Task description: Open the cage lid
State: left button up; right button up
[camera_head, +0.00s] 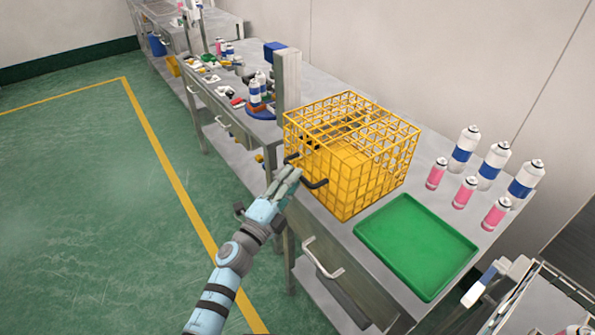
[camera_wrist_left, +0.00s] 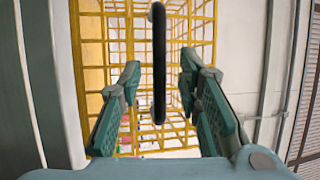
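The yellow wire cage (camera_head: 350,160) stands on the metal table, with its wire-grid top lying flat across it, so the lid looks closed. A black handle (camera_head: 316,183) is on its near left side. My left gripper (camera_head: 291,172) is at this handle and hides its middle in the head view. In the left wrist view the handle (camera_wrist_left: 159,62) stands upright between the two spread fingers, with a visible gap on each side. The cage's yellow bars (camera_wrist_left: 110,40) fill the background there.
A green tray (camera_head: 415,245) lies right of the cage. Several white-and-blue cans (camera_head: 493,165) and pink cans (camera_head: 465,193) stand behind it. A grey post (camera_head: 287,80) rises left of the cage. A drawer handle (camera_head: 322,258) sticks out below. Open green floor lies left.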

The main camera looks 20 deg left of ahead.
pick_arm(q)
jog(key=x, duration=0.3)
jog(key=shift+w, duration=0.15)
grip_shut()
